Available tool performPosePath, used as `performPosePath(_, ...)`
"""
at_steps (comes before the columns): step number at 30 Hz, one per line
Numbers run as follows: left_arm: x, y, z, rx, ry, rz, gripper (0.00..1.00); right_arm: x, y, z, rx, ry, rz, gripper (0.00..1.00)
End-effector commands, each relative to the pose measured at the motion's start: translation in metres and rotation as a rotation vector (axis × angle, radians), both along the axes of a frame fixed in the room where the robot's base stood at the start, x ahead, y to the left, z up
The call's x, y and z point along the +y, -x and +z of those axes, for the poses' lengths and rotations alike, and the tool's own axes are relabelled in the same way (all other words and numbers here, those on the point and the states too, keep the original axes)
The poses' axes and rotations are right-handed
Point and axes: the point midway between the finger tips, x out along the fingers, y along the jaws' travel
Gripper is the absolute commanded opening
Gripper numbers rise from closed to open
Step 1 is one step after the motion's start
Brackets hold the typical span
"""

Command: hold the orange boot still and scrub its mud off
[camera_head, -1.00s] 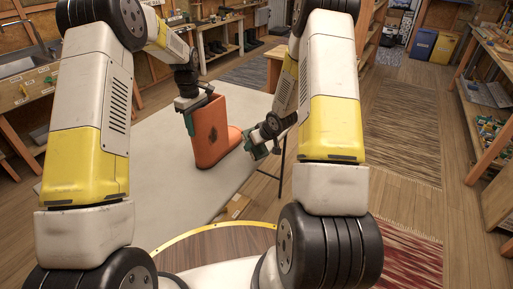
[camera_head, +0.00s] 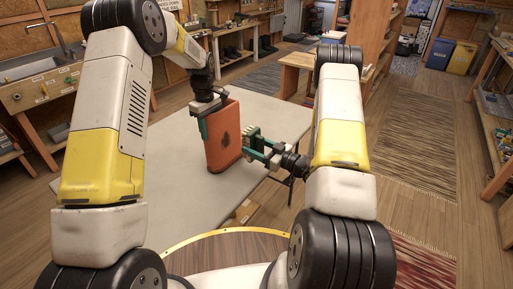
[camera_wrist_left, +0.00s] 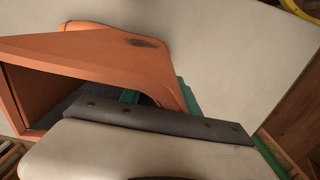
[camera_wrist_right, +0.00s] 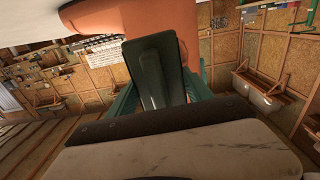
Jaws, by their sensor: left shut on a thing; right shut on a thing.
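The orange boot (camera_head: 217,150) stands upright on the pale table, with a dark mud patch on its shaft. My left gripper (camera_head: 204,122) is shut on the upper left edge of the shaft. The boot fills the upper left of the left wrist view (camera_wrist_left: 85,58), where a dark patch also shows. My right gripper (camera_head: 262,152) is shut on a brush (camera_head: 250,137) with pale bristles, just right of the boot. The brush's dark back shows in the right wrist view (camera_wrist_right: 157,72), in front of the boot (camera_wrist_right: 120,15). Whether the bristles touch the boot is unclear.
The pale table (camera_head: 160,180) is bare around the boot. A wooden workbench (camera_head: 45,90) stands at the left and a wooden table (camera_head: 297,62) behind. Striped rugs (camera_head: 410,140) lie on the floor at the right.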

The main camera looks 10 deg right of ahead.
Motion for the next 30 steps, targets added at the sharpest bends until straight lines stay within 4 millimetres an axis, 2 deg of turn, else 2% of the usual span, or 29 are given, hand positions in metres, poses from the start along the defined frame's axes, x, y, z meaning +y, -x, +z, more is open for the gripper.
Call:
performPosePath(1,-0.006,0.004,-0.006,0.011,0.008,-0.004,0.00,0.004,-0.003,0.000,-0.001,0.000,0.002,0.27)
performPosePath(15,-0.006,0.004,-0.006,0.011,0.008,-0.004,0.00,0.034,-0.035,0.000,-0.001,0.001,0.000,0.27)
performPosePath(30,-0.006,0.004,-0.006,0.011,0.008,-0.005,0.00,0.037,-0.039,0.000,0.000,0.001,-0.001,0.27)
